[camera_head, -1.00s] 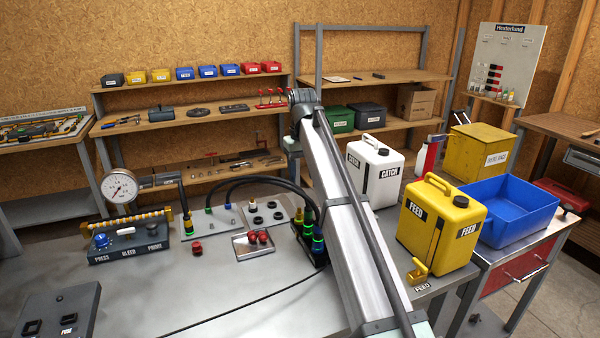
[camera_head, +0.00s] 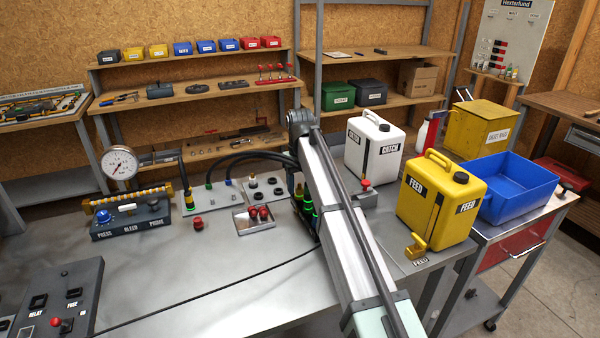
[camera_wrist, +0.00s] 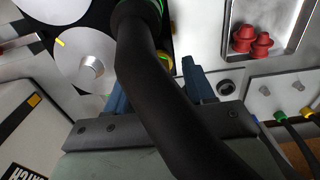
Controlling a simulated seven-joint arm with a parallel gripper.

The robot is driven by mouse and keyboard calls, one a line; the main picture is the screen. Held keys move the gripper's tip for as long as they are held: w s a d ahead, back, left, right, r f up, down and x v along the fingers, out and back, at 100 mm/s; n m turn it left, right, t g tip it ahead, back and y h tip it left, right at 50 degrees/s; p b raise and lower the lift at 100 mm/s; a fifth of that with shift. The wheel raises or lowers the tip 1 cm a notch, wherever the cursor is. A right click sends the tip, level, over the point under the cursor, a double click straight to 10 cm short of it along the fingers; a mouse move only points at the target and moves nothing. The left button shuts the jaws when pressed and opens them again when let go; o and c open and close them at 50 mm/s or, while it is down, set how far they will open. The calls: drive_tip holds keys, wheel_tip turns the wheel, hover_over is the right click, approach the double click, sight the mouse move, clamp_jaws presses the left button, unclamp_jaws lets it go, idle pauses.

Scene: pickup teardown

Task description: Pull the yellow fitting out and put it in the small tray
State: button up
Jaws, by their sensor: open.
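The yellow fitting (camera_head: 298,190) shows as a small yellowish piece on the black, green-ringed block, partly hidden by my arm in the head view. In the wrist view a thin yellow-green edge (camera_wrist: 168,63) shows beside the black hose, mostly hidden by it. My gripper (camera_wrist: 155,80) is open, with its two blue fingers close to the block and the hose crossing in front of them. I cannot tell whether a fitting stands between the fingers. The small tray (camera_head: 239,223) holds several red caps and also shows in the wrist view (camera_wrist: 228,32).
Black hoses (camera_head: 245,157) arch from the block to the plate at left, which bears another yellow-ringed fitting (camera_head: 189,200). The white CATCH jug (camera_head: 374,150) and yellow FEED jug (camera_head: 440,200) stand right of my arm. A loose red cap (camera_head: 197,222) lies left of the tray. The front bench is mostly clear.

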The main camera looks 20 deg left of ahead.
drive_tip(key=shift+f, duration=0.8)
drive_tip(key=shift+c, duration=0.3)
clamp_jaws()
